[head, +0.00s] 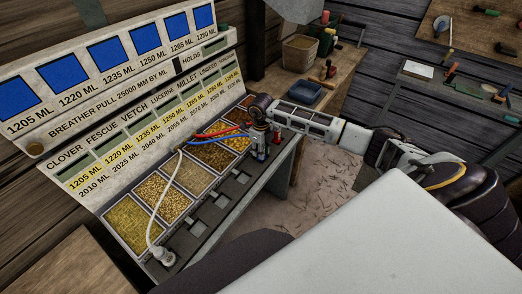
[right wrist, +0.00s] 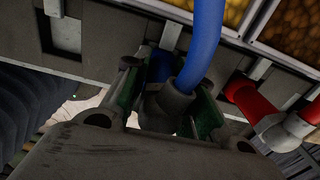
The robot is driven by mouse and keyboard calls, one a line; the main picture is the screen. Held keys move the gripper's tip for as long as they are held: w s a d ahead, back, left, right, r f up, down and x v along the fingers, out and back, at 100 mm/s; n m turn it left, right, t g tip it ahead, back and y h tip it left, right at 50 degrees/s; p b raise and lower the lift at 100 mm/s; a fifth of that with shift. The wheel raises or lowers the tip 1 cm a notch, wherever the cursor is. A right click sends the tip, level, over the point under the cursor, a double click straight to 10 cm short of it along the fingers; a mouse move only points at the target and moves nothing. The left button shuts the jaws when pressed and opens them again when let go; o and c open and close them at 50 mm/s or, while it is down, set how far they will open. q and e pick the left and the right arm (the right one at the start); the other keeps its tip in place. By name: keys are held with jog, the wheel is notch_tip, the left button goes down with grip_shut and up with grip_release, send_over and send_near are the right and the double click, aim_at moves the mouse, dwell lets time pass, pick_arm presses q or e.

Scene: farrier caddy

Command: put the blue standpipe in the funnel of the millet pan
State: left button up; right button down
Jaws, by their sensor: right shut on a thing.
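My right gripper (head: 258,125) comes in from the right over the far end of the pan row. In the right wrist view its green-padded fingers (right wrist: 165,105) are shut on the grey collar of the blue standpipe (right wrist: 203,45), whose blue hose rises between them. In the head view the blue hose (head: 225,142) runs left to the panel. The millet pan (head: 230,139) appears to be the fifth from the front, partly crossed by hoses. Its funnel is hidden behind the gripper, so I cannot tell whether the pipe's lower end is in it. My left gripper is not in view.
A red standpipe (right wrist: 250,97) is close right of the gripper in the wrist view. A white standpipe (head: 163,255) stands at the front pan. Empty grey slots (head: 200,217) line the caddy edge between. A bench (head: 345,65) with a blue tray (head: 306,92) stands behind.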

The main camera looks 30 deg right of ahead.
jog(key=shift+f, duration=0.25)
dwell(0.4)
jog(key=c, duration=1.1)
grip_release()
jog(key=shift+f, duration=0.1)
jog(key=shift+r, duration=6)
jog(key=shift+r, duration=0.1)
jog(key=shift+r+p, duration=1.05)
jog(key=shift+r, duration=1.15)
